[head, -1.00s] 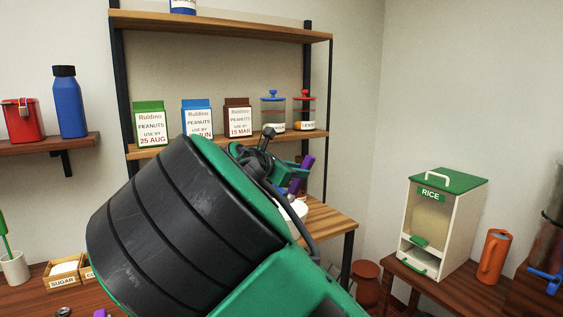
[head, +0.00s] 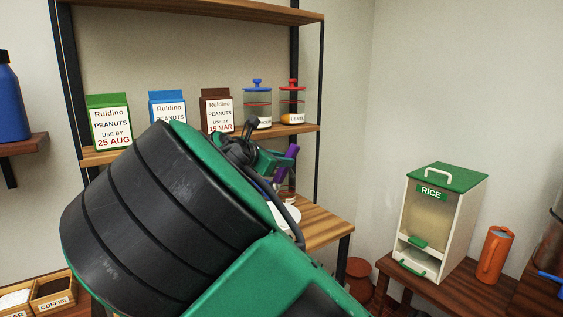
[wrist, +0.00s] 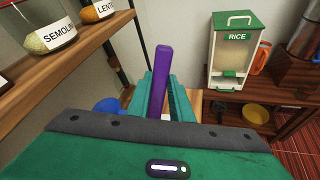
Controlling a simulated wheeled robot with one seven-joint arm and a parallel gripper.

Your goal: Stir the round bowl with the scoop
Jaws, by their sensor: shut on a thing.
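My gripper (wrist: 161,95) is shut on a purple handle (wrist: 162,70), which stands up between the green fingers in the wrist view. I take it to be the scoop's handle; its lower end is hidden. In the head view the purple handle (head: 291,152) shows just past my arm, in front of the shelf unit. A blue rounded thing (wrist: 107,105) is partly visible left of the fingers in the wrist view; I cannot tell if it is the round bowl. A white rounded thing (head: 289,213) is half hidden behind my arm in the head view.
A wooden shelf (head: 297,129) holds peanut cartons and two lidded jars. A rice dispenser (head: 440,222) and an orange jug (head: 495,255) stand on a side table at right. A yellow bowl (wrist: 256,113) sits low at right. My arm blocks much of the head view.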

